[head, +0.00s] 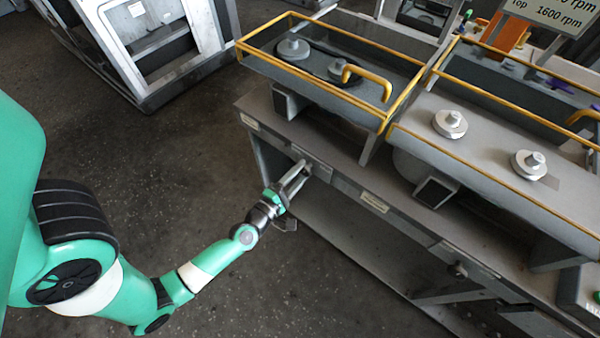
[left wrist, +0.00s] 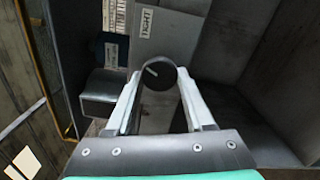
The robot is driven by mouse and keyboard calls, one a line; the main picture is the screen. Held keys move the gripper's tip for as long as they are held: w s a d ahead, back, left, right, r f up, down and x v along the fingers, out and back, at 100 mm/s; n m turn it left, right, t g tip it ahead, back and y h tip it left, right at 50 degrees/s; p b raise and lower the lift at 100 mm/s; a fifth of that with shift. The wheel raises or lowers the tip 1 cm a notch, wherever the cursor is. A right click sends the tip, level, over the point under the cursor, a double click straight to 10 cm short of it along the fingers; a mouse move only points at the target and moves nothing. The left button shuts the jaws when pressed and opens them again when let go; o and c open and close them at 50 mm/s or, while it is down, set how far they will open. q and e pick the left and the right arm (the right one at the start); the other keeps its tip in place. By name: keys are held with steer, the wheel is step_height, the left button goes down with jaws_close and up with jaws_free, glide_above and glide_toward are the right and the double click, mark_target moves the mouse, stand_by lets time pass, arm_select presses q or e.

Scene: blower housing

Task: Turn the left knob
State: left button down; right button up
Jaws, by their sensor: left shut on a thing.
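The left knob (left wrist: 156,73) is a dark round knob with a light pointer line on its face. It sits on the grey front panel and shows between my left gripper's fingers in the left wrist view. My left gripper (left wrist: 158,92) is shut on the knob, with one pale finger on each side. In the head view my left gripper (head: 300,172) reaches the front panel of the bench at its left end, where the fingers hide the knob. Another knob (head: 457,270) is on the front panel further right. My right gripper is not in view.
The grey bench (head: 345,175) has a labelled front panel. Above it stand yellow-railed housings with pulleys (head: 450,123). A dark box (left wrist: 105,92) juts out left of the gripper in the left wrist view. A white-framed machine (head: 150,45) stands at the upper left. Floor between is clear.

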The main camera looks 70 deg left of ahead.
arm_select(q)
steer(key=shift+c, duration=1.4)
jaws_free()
steer(key=p+v, duration=0.1)
steer(key=v, duration=1)
steer(key=shift+s+d, duration=0.2)
steer(key=shift+s, duration=0.1)
